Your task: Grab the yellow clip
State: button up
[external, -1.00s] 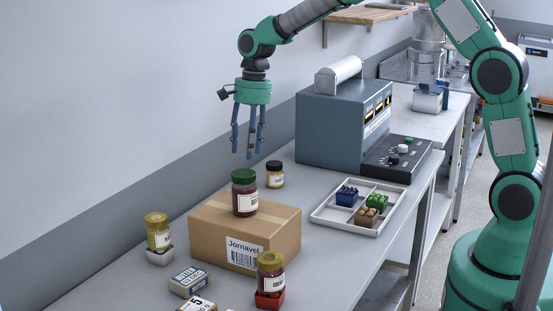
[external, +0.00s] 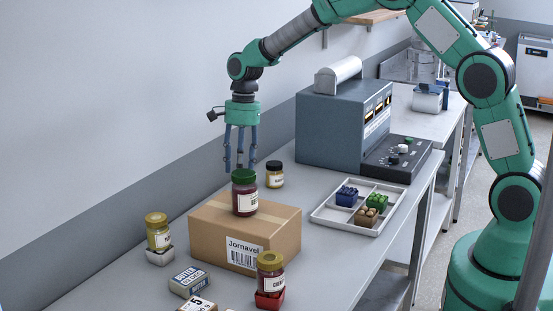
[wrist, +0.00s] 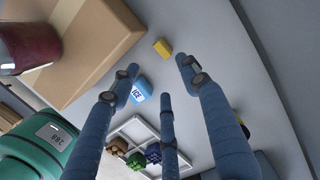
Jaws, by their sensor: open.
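A small yellow block-like piece (wrist: 162,48), which looks like the yellow clip, lies on the grey table close to the cardboard box in the wrist view. I do not see it in the external view, where the box and jar may hide it. My gripper (external: 240,168) hangs fingers down behind the green-lidded jar. In the wrist view its blue fingers (wrist: 160,78) are spread and empty, with the yellow piece showing beyond and between their tips. Nothing touches the yellow piece that I can see.
The cardboard box (external: 220,238) carries the green-lidded jar (external: 244,200). A dark-lidded jar (external: 274,180) stands behind. A blue-and-white item (wrist: 140,90) lies near the yellow piece. A divided tray (external: 324,215) with coloured blocks and a grey machine (external: 330,130) stand right.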

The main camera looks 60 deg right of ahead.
jog(key=f, duration=0.5)
jog(key=a+f+b, duration=0.1)
jog(key=f, duration=0.1)
jog(key=shift+f, duration=0.15)
jog(key=shift+f, duration=0.1)
jog(key=shift+a+f+b, duration=0.25)
jog(key=shift+f+b, duration=0.1)
jog(key=shift+f, duration=0.9)
jog(key=shift+a+f+b, duration=0.2)
jog(key=shift+f+b, duration=0.15)
jog(key=shift+f, duration=0.85)
jog(key=c, duration=1)
